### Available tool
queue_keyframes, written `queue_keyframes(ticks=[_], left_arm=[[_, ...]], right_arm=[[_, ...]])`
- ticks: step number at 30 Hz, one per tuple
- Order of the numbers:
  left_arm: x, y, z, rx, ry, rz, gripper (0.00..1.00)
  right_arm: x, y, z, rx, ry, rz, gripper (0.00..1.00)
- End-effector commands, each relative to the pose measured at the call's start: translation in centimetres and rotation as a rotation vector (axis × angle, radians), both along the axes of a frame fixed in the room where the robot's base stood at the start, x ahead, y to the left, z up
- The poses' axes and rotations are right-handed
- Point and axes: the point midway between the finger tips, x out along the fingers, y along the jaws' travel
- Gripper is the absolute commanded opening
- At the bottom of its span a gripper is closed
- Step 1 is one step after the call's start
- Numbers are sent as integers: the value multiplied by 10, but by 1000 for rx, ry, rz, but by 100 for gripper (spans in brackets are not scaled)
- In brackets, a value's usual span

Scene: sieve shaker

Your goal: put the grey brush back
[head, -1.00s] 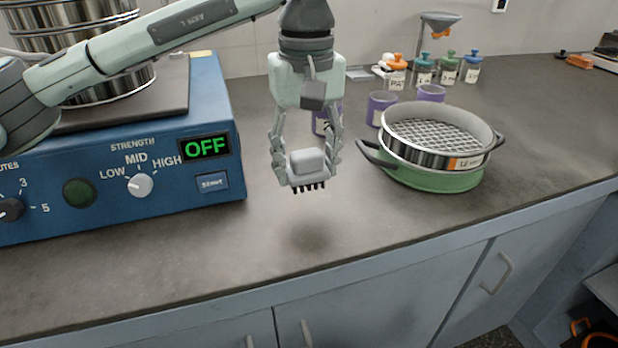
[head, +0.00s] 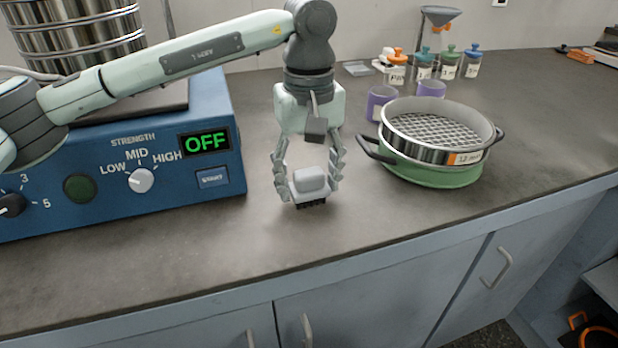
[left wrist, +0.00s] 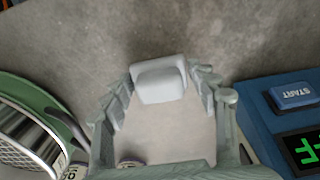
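The grey brush (head: 310,183) has a light grey block body and short dark bristles pointing down. My left gripper (head: 311,186) points down and is shut on the brush, with a finger on each side. In the left wrist view the brush (left wrist: 159,80) sits between the fingertips (left wrist: 161,82). Any contact under the bristles is hidden. My right gripper is not in view.
The blue shaker (head: 214,154), display OFF, stands left on the counter (head: 400,225). A sieve (head: 432,155) on a green pan (head: 435,177) is at right. Purple cups (head: 380,104), several capped jars (head: 448,66) and a funnel (head: 440,16) are behind. The counter front is clear.

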Motion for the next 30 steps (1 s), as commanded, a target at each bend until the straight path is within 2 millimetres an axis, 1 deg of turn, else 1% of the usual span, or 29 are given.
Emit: queue_keyframes(ticks=[1, 2, 3, 10, 14, 15, 17, 22, 27, 30], left_arm=[[0, 0, 0, 0, 0, 0, 69], [0, 0, 0, 0, 0, 0, 72], [0, 0, 0, 0, 0, 0, 73], [0, 0, 0, 0, 0, 0, 73], [0, 0, 4, 0, 0, 0, 73], [0, 0, 7, -1, -1, 0, 73], [1, -1, 15, -1, -3, 0, 73], [1, -1, 52, -2, -5, 0, 73], [0, 0, 89, -1, -3, 0, 73], [0, -1, 105, -1, -1, 0, 73]], right_arm=[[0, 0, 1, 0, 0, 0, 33], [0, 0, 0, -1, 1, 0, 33], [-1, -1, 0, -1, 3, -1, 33], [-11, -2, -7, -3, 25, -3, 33], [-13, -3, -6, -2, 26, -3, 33], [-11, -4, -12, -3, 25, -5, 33], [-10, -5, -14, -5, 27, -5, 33], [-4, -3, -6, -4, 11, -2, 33], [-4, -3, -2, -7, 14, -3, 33], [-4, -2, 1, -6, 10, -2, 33]])
